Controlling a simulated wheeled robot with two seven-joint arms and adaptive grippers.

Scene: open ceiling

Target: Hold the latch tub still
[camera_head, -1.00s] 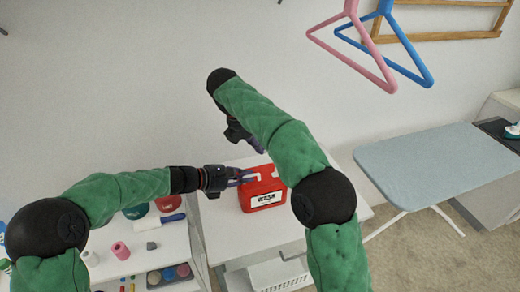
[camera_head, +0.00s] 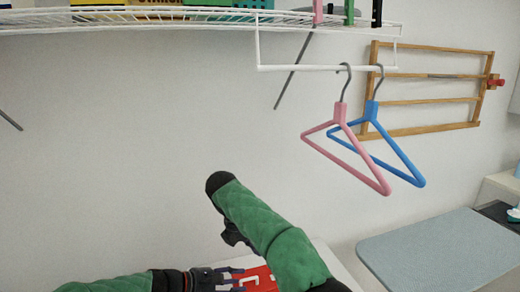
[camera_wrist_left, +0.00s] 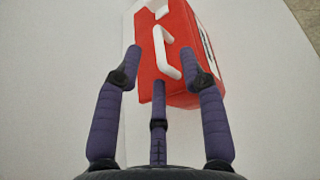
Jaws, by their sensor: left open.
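The latch tub (camera_head: 262,279) is red with a white label and white latch parts. It shows only partly at the bottom of the head view, cut off by the frame and by my right arm. My left gripper (camera_head: 238,278) is open beside its left side. In the left wrist view the tub (camera_wrist_left: 178,24) lies ahead, with the open fingers (camera_wrist_left: 163,72) spread about its near end and its white latch (camera_wrist_left: 172,66) between them. I cannot tell whether they touch it. My right gripper (camera_head: 234,236) is mostly hidden behind its own green arm.
A pale table top (camera_head: 338,266) is under the tub. A pink hanger (camera_head: 343,142) and a blue hanger (camera_head: 398,155) hang from a rail below a white wire shelf (camera_head: 200,22). A wooden rack (camera_head: 425,131) is on the wall. An ironing board (camera_head: 440,250) stands at right.

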